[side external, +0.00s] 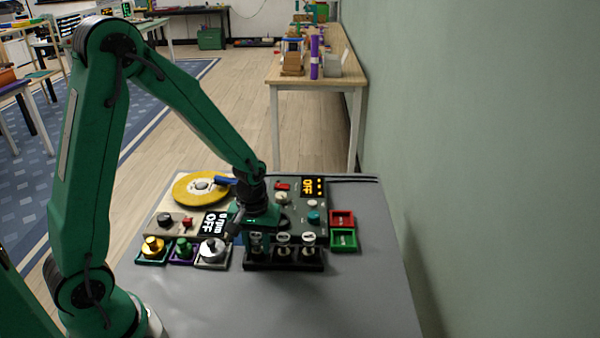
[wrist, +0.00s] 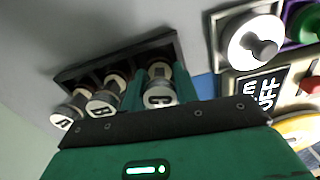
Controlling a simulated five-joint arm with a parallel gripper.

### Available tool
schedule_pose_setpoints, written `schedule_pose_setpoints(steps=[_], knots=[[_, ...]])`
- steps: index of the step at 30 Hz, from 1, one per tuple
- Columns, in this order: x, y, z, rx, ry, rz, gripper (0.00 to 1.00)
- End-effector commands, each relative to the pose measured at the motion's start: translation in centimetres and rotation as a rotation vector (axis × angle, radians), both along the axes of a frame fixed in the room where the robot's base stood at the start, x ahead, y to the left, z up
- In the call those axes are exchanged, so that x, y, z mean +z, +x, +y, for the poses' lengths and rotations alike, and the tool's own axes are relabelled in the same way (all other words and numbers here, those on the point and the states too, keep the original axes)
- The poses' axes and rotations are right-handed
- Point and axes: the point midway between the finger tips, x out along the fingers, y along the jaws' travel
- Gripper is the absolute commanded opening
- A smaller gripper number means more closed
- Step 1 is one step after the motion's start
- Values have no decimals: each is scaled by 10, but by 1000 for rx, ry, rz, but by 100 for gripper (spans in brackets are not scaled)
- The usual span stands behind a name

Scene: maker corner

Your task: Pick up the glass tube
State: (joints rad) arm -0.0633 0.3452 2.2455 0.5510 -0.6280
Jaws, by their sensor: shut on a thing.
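A black rack (side external: 284,265) stands on the grey table and holds glass tubes with pale lettered caps; it also shows in the wrist view (wrist: 118,62). My gripper (wrist: 158,88) has its green fingers on either side of the tube capped C (wrist: 160,95) and is shut on it. That tube is at the rack's left end in the side view, partly hidden by my gripper (side external: 257,233). Its lower part is at the rack, and I cannot tell whether it is raised. The middle tube (side external: 283,241) and right tube (side external: 308,240) stand upright in the rack.
Left of the rack are small holders with a gold knob (side external: 152,246), a green knob (side external: 183,247) and a silver knob (side external: 212,250). Behind are a yellow disc (side external: 185,190) and panels reading OFF. A red tray (side external: 342,219) and green tray (side external: 344,240) lie right. The front table is clear.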

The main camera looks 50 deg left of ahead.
Motion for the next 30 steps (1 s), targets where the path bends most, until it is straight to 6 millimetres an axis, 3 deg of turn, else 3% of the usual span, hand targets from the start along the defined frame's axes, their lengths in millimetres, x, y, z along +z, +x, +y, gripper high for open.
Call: schedule_pose_setpoints(steps=[8,17,30], knots=[[10,1,0,0,0,-3,7],[44,0,0,0,0,-5,7],[86,-35,-68,-6,0,-3,7]])
